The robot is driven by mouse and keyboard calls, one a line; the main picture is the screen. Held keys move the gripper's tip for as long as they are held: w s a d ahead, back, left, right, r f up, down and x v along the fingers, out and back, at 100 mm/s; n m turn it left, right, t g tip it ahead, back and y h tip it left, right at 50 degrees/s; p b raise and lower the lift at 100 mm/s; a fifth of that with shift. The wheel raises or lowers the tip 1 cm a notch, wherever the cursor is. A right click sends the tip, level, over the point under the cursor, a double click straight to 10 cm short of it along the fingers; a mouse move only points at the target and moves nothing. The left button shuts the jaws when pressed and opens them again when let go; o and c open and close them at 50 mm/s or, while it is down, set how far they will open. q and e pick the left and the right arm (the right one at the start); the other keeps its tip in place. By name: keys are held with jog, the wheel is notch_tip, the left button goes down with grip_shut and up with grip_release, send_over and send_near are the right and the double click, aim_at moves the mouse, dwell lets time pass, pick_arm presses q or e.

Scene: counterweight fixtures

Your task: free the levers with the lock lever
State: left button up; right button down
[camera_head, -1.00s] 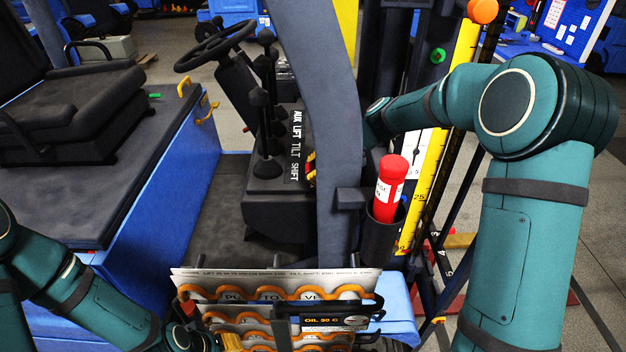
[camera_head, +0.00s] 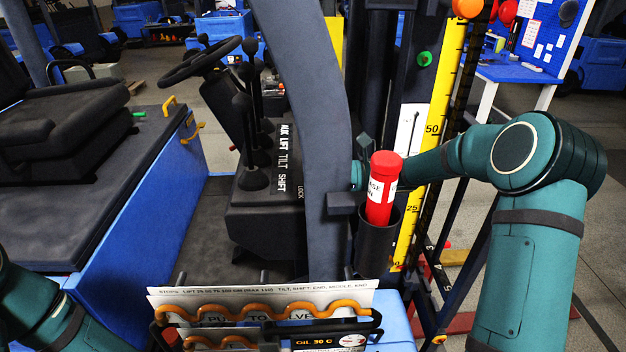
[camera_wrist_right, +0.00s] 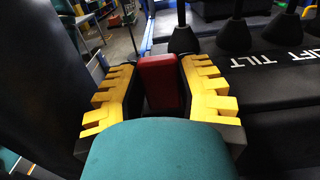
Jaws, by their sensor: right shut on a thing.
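The black levers (camera_head: 252,150) stand in a row on the dark console, beside the white labels AUX, LIFT, TILT and SHIFT. They also show at the top of the right wrist view (camera_wrist_right: 233,35). A red block-like handle (camera_wrist_right: 159,82), apparently the lock lever, sits between the yellow-padded fingers of my right gripper (camera_wrist_right: 160,92), which is shut on it. In the head view the grey pillar hides this gripper and the handle. A LOCK label (camera_head: 300,192) shows on the console by the pillar. Only part of my left arm shows at bottom left; its gripper is out of view.
The thick grey pillar (camera_head: 310,130) stands between my right arm and the levers. A red cylinder (camera_head: 382,188) sits in a dark holder right of it. A rack of papers (camera_head: 262,298) is in front. The seat (camera_head: 62,140) and steering wheel (camera_head: 205,62) are left.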

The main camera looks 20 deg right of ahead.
jog(key=shift+y, duration=0.3)
jog(key=c, duration=0.6)
grip_release()
jog(key=shift+o, duration=0.2)
jog(key=v, duration=1.2)
